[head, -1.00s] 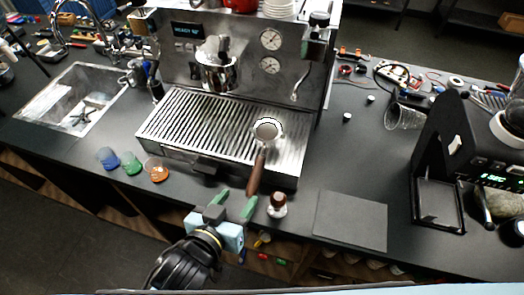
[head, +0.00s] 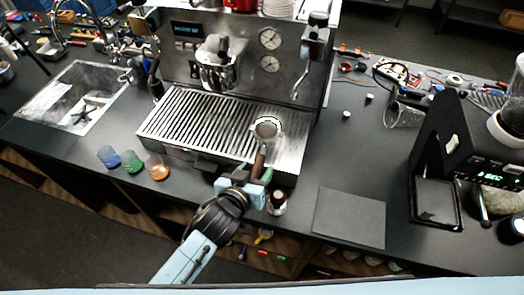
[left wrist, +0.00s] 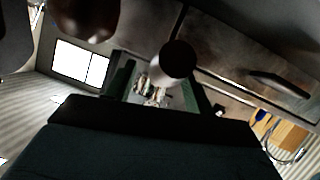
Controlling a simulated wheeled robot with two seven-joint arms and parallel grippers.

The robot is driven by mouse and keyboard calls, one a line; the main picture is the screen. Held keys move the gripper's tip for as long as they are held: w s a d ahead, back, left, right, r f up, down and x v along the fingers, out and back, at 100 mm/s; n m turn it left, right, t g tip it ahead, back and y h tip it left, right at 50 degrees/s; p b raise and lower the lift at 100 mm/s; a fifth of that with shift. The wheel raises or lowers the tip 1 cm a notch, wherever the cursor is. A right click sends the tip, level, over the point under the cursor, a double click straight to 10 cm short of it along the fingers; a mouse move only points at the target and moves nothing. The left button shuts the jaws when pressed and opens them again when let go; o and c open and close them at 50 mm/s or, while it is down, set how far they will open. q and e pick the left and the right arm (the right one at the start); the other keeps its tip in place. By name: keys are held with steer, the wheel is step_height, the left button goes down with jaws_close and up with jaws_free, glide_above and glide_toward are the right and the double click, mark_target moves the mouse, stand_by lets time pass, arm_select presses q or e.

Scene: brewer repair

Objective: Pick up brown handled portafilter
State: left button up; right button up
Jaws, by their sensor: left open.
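The brown handled portafilter (head: 259,160) lies on the drip tray, its metal basket on the slats and its brown handle pointing over the front edge. My left gripper (head: 247,174) is open at the handle's near end, with green fingers partly hidden by its own body. In the left wrist view the round dark handle end (left wrist: 177,60) shows between the two green fingers, with no clear grip on it. My right gripper is not in view.
The espresso machine's drip tray (head: 190,120) is behind the gripper. A brown-topped tamper (head: 277,203) stands close to its right. Blue, green and orange cups (head: 133,161) stand to the left. A dark mat (head: 349,218) and grinder (head: 455,150) are at right.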

mark_target(255, 171)
arm_select(q)
jaws_close()
steer(key=shift+r, duration=0.1)
stand_by(0.4)
step_height(255, 171, up, 10)
steer(key=shift+r+p, duration=0.1)
steer(key=shift+p, duration=0.25)
steer(key=c, duration=0.6)
jaws_free()
jaws_close()
